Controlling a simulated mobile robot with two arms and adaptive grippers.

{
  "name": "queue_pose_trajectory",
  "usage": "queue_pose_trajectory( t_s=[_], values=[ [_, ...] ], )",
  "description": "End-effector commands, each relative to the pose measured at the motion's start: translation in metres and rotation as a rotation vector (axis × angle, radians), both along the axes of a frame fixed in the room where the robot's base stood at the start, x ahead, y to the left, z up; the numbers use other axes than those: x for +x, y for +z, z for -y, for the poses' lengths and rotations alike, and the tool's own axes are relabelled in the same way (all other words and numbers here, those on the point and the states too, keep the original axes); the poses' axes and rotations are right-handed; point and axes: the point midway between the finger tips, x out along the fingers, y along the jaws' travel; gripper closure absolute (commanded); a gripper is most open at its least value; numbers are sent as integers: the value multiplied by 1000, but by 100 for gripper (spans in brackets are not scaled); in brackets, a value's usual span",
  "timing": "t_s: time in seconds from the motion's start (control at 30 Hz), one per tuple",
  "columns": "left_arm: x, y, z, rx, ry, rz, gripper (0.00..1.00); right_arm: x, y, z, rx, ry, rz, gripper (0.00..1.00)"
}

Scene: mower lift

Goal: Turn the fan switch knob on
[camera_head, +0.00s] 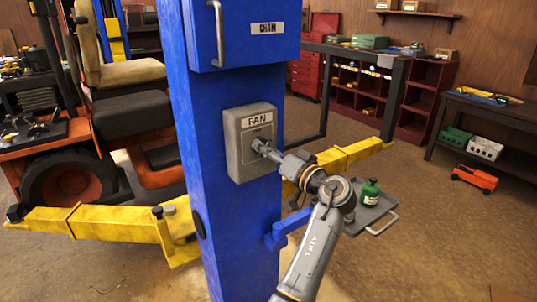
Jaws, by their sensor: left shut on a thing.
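The fan switch box (239,168) is a grey box labelled FAN, mounted on the blue lift column (202,140). My left gripper (259,146) reaches in from the lower right, with its fingertips at the middle of the box face. It is shut on the switch knob. The fingers cover the knob, so its turned position cannot be made out. My right gripper is not in view.
Yellow lift arms (345,157) extend low on both sides. A small tray (372,212) holds a green bottle (370,192) right of my arm. An orange mower (75,180) stands at left.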

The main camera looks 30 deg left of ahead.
Motion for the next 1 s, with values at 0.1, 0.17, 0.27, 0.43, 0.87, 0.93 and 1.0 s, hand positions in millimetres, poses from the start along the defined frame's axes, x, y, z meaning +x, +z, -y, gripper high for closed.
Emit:
queue_pose_trajectory(
  t_s=[0.1,0.17,0.27,0.43,0.87,0.93,1.0],
  values=[
    [0,1,-1,45,-1,-100,90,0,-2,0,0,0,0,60],
    [0,1,-1,67,-1,-153,90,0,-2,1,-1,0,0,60],
    [0,1,-1,103,0,-240,90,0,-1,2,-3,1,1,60],
    [0,2,-1,166,-1,-389,90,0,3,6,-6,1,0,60],
    [-1,3,-1,319,1,-759,90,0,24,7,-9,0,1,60],
    [-1,3,-1,341,2,-812,90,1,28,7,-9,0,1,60],
    [-1,3,-1,362,2,-861,90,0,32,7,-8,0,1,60]
  ],
)
